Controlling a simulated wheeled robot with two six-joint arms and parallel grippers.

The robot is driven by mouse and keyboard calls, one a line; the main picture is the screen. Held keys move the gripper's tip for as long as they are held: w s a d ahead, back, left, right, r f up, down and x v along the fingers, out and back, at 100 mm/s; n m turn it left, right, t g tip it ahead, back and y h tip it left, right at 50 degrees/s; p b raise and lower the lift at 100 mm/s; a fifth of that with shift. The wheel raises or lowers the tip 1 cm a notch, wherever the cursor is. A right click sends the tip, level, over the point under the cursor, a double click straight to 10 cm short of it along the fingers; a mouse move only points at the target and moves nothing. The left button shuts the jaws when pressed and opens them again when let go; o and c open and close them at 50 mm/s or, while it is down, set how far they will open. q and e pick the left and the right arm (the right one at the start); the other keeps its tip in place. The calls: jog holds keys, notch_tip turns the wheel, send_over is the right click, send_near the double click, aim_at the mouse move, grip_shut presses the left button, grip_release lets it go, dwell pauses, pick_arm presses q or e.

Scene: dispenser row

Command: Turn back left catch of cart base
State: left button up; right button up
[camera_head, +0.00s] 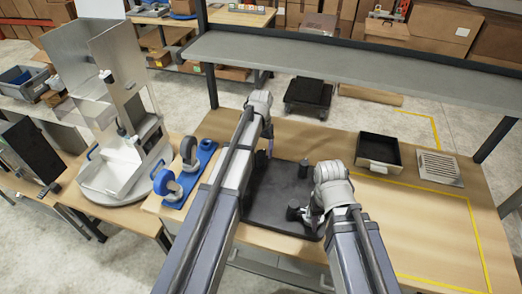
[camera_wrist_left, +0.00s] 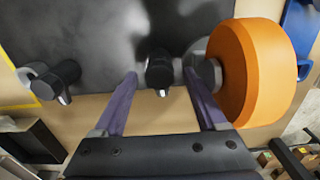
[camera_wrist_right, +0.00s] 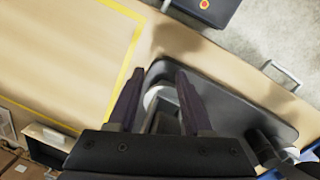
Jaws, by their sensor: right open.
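The cart base (camera_head: 262,205) is a dark flat plate on the wooden table, partly hidden by my left arm. Black catches stand on it: one at its far right (camera_head: 303,169) and one near my right gripper (camera_head: 293,209). My left gripper (camera_head: 267,150) is at the plate's far side. In the left wrist view its open fingers (camera_wrist_left: 160,74) lie either side of a black catch (camera_wrist_left: 160,70), contact unclear. An orange wheel (camera_wrist_left: 255,70) is close beside the right finger. My right gripper (camera_head: 312,222) is open; a dark part (camera_wrist_right: 165,112) shows between its fingers (camera_wrist_right: 157,75).
A blue holder (camera_head: 190,180) with wheels lies left of the base. A metal dispenser (camera_head: 120,130) stands further left. A black tray (camera_head: 379,152) and a slotted grate (camera_head: 440,167) sit at the right. The yellow-taped area (camera_head: 430,230) is bare. A shelf (camera_head: 350,55) spans the back.

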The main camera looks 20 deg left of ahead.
aim_at(261, 153)
pick_arm(q)
notch_tip(261, 153, up, 8)
jog(key=p, duration=0.8)
pick_arm(e)
notch_tip(261, 153, up, 8)
pick_arm(q)
jog(key=shift+f, duration=0.15)
pick_arm(e)
jog(key=shift+f, duration=0.15)
